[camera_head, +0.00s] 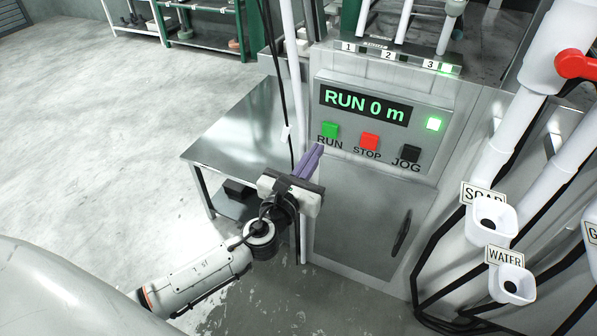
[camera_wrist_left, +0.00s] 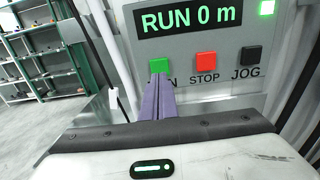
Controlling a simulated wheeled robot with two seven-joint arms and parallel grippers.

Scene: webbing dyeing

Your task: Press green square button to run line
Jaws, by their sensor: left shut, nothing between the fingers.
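The green square RUN button (camera_head: 330,130) sits on the grey control panel, left of the red STOP button (camera_head: 369,141) and the black JOG button (camera_head: 408,153). The display (camera_head: 365,106) above them reads "RUN 0 m", and a square green lamp (camera_head: 434,123) is lit at its right. My left gripper (camera_head: 314,157) is shut and empty, its purple fingers pointing up toward the RUN button. In the left wrist view the fingertips (camera_wrist_left: 159,84) overlap the lower part of the green button (camera_wrist_left: 158,66) and hide part of its label. I cannot tell whether they touch it. My right gripper is not in view.
A metal table (camera_head: 235,135) stands left of the panel. A cabinet door with a black handle (camera_head: 401,233) is below the buttons. White SOAP (camera_head: 493,222) and WATER (camera_head: 512,284) funnels with black hoses stand at the right. Open floor lies at the left.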

